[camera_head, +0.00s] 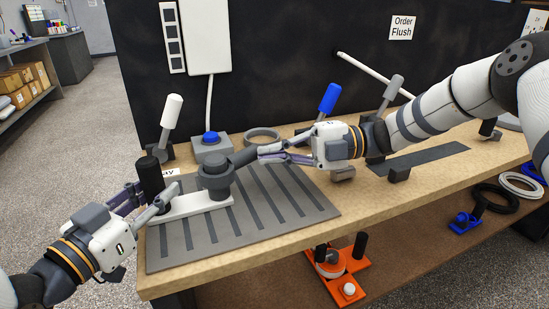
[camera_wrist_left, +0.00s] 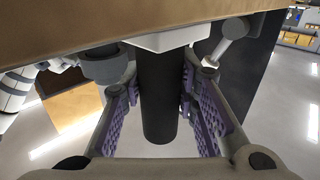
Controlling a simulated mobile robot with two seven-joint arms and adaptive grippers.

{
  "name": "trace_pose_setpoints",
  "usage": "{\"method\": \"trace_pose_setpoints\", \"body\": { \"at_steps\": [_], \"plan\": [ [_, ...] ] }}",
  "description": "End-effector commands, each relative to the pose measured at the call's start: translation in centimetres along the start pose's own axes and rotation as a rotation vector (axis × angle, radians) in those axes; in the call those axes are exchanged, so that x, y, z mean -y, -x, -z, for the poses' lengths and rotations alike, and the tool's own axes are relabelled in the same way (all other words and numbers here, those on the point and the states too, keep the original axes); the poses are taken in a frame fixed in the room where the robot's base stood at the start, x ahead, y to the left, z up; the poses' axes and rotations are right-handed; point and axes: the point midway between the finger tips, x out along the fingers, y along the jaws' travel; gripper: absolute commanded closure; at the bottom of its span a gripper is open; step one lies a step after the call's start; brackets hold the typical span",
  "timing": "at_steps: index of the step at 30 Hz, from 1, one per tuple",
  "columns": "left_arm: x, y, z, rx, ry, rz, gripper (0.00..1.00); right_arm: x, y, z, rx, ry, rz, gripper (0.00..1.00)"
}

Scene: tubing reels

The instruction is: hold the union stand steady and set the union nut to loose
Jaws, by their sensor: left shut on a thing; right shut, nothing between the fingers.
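The union stand has a white base plate (camera_head: 196,207) lying on a grey slotted mat, with a black upright post (camera_head: 150,180) at its left end. The dark grey union nut (camera_head: 214,178) sits at the right end, and its handle (camera_head: 243,157) points right and slightly back. My left gripper (camera_head: 145,200) is shut on the black post, which shows between its purple pads in the left wrist view (camera_wrist_left: 160,105). My right gripper (camera_head: 264,154) is shut and empty, its fingertips at the handle's end. I cannot tell whether they touch it.
The slotted mat (camera_head: 280,212) covers the bench's (camera_head: 235,252) left part. Behind stand a blue button on a grey box (camera_head: 211,147), a grey ring (camera_head: 262,136) and levers with white (camera_head: 171,111), blue (camera_head: 329,98) and grey handles (camera_head: 393,88). An orange fixture (camera_head: 342,268) is on the lower shelf.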

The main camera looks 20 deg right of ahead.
Motion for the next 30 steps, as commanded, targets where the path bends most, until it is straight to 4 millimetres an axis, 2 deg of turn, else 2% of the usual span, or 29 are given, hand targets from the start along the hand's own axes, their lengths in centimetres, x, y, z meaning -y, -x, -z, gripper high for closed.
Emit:
{"method": "trace_pose_setpoints", "body": {
  "at_steps": [9,11,15,18,24,30],
  "plan": [
    [-0.2,0.0,0.0,0.0,0.0,-0.006,1.0,-0.1,0.4,0.3,0.005,0.001,-0.001,1.0],
    [-0.2,0.0,0.0,0.0,0.0,-0.006,1.0,-0.1,0.8,0.9,0.005,0.001,-0.003,1.0],
    [-0.2,0.0,0.0,0.0,0.0,-0.005,1.0,-0.3,2.6,3.5,0.003,0.001,-0.006,1.0],
    [-0.1,0.0,0.0,0.0,0.0,-0.004,1.0,-0.3,5.1,2.0,0.008,0.002,0.0,1.0],
    [-0.1,0.0,0.0,0.0,0.0,-0.003,1.0,-0.8,9.2,0.4,0.006,0.001,0.001,1.0],
    [-0.1,0.0,0.0,0.0,0.0,-0.003,1.0,-1.1,11.3,-0.4,0.002,0.001,0.0,1.0]
  ]
}}
